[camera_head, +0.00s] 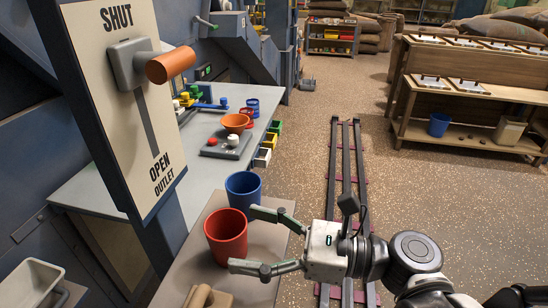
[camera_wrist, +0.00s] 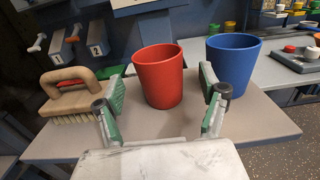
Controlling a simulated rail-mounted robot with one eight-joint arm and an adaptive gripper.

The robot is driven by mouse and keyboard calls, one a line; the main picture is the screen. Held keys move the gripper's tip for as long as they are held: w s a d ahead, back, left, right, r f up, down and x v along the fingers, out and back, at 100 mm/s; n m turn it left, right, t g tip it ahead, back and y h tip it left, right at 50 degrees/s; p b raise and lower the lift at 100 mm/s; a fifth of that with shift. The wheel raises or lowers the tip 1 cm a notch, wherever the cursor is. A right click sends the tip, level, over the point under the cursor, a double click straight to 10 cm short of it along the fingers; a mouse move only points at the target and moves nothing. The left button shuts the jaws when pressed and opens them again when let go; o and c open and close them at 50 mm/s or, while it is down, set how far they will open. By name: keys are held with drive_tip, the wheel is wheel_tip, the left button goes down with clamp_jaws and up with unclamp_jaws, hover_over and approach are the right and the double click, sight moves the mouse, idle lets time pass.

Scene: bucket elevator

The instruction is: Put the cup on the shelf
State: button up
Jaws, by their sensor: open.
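A red cup (camera_head: 226,238) stands upright on a small grey-brown table at the machine's side. A blue cup (camera_head: 243,190) stands upright behind it; the blue cup also shows at the right in the wrist view (camera_wrist: 233,58). My gripper (camera_head: 270,239) is open, and its two fingers point left at the red cup. In the wrist view the red cup (camera_wrist: 160,76) stands between and just beyond the green-padded fingertips (camera_wrist: 163,90). I cannot tell whether either finger touches it. A wooden shelf unit (camera_head: 465,130) stands at the far right.
A wooden-handled brush (camera_wrist: 80,92) lies left of the red cup. A sign panel (camera_head: 120,95) with an orange-handled lever hangs close above the table. A longer bench (camera_head: 195,145) carries an orange bowl and small parts. Floor rails (camera_head: 345,170) run away through open floor.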

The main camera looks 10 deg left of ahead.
sight(210, 228)
drive_tip(key=shift+a+r+b, duration=0.15)
drive_tip(key=shift+a+b, duration=0.3)
drive_tip(key=shift+a, duration=1.7)
drive_tip(key=shift+c, duration=0.3)
drive_tip(key=c, duration=1.3)
drive_tip(key=shift+r+p, duration=0.35)
drive_tip(key=shift+r, duration=0.2)
drive_tip(key=r, duration=0.1)
drive_tip(key=r+p, duration=0.2)
drive_tip(key=shift+s+r, duration=0.3)
drive_tip(key=shift+r, duration=0.1)
drive_tip(key=s+r+p, duration=0.2)
drive_tip(key=s, duration=0.1)
drive_tip(key=s+a+r+p, duration=0.1)
drive_tip(key=s+r+p, duration=0.1)
drive_tip(key=s, duration=0.2)
drive_tip(key=s+a+r+p, duration=0.1)
drive_tip(key=s+r+p, duration=0.1)
drive_tip(key=s, duration=0.1)
drive_tip(key=shift+s+a, duration=0.15)
drive_tip(key=shift+s, duration=0.25)
